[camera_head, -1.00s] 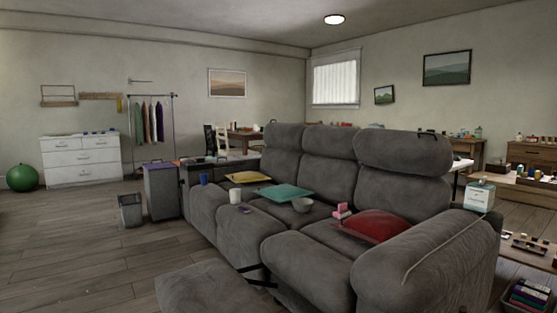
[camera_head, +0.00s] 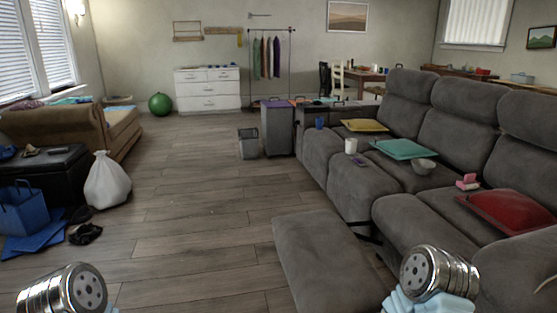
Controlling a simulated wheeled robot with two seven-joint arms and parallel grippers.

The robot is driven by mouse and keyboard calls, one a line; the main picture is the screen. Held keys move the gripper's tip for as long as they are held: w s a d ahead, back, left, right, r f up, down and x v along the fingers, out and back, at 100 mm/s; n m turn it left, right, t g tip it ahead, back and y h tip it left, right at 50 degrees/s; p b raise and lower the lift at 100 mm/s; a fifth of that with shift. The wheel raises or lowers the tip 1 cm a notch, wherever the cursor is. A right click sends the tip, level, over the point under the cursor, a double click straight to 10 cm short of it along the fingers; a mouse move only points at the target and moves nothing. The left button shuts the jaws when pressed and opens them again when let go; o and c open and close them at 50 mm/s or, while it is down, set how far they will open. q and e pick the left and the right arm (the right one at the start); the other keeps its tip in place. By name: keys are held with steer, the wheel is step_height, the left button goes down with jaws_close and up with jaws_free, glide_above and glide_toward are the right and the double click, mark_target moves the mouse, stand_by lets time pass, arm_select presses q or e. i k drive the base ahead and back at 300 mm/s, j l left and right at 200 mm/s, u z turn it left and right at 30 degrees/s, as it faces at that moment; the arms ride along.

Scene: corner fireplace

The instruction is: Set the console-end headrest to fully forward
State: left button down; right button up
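The grey sofa (camera_head: 440,205) runs along the right side, with three headrests in a row on its backrests. The far headrest (camera_head: 410,86) is nearest the dark console-like end (camera_head: 345,116) of the sofa. The middle headrest (camera_head: 461,97) stands beside it. The near headrest (camera_head: 529,118) is cut off by the right edge. The exact tilt of the far headrest is hard to tell from here. Metallic parts of my two arms show at the bottom left and bottom right. Neither gripper's fingers show, and nothing of mine touches the sofa.
An extended footrest (camera_head: 325,262) juts into the floor ahead. A bin (camera_head: 248,145) and a grey cabinet (camera_head: 278,130) stand by the sofa's far end. A white bag (camera_head: 107,181) and black ottoman (camera_head: 42,172) are at left. The wooden floor between is clear.

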mark_target(415, 85)
steer(key=i+u, duration=0.4)
steer(key=i, duration=0.45)
steer(key=i+z, duration=0.15)
steer(key=i, duration=1.75)
steer(key=i+z, duration=0.15)
steer(key=i, duration=0.4)
steer(key=i+z, duration=0.15)
steer(key=i, duration=0.35)
steer(key=i+j+z, duration=0.15)
steer(key=i, duration=0.4)
steer(key=i+j+z, duration=0.15)
steer(key=i, duration=0.35)
steer(key=i+z, duration=0.25)
steer(key=i, duration=1.25)
steer(key=i+j+z, duration=0.1)
steer(key=i+z, duration=0.3)
steer(key=i+j+z, duration=0.2)
steer(key=z, duration=0.15)
steer(key=i+z, duration=0.1)
steer(key=z, duration=0.35)
steer(key=i+j+z, duration=0.1)
steer(key=z, duration=0.4)
steer(key=j+z, duration=0.15)
steer(key=z, duration=0.3)
steer(key=u, duration=1.9)
steer(key=i+l, duration=0.05)
steer(key=l, duration=0.05)
